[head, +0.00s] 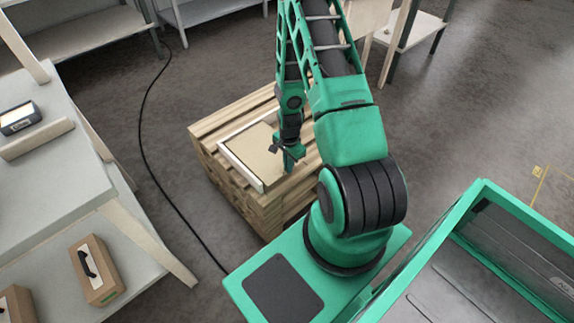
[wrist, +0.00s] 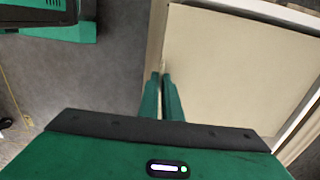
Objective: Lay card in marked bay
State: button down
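The card (head: 253,151) is a flat tan sheet lying on a wooden stack, against white edging that marks the bay (head: 238,165) on its left and near-left sides. In the wrist view the card (wrist: 235,70) fills the right half, with the white edging (wrist: 262,9) along its top and right. My gripper (head: 291,163) is low at the card's right side in the head view. In the wrist view my gripper's fingers (wrist: 162,84) are close together beside the card's left edge. Whether the fingertips touch the card is unclear.
The wooden stack (head: 222,122) stands on open grey floor. A black cable (head: 150,160) runs along the floor to its left. A pale table (head: 45,185) with boxes is at the left. A green-rimmed bin (head: 484,190) is at the lower right.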

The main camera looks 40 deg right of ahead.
aim_at(288, 179)
jog(key=shift+f, duration=2.85)
jog(key=c, duration=1.9)
grip_release()
notch_tip(288, 179, up, 11)
jog(key=shift+f, duration=0.1)
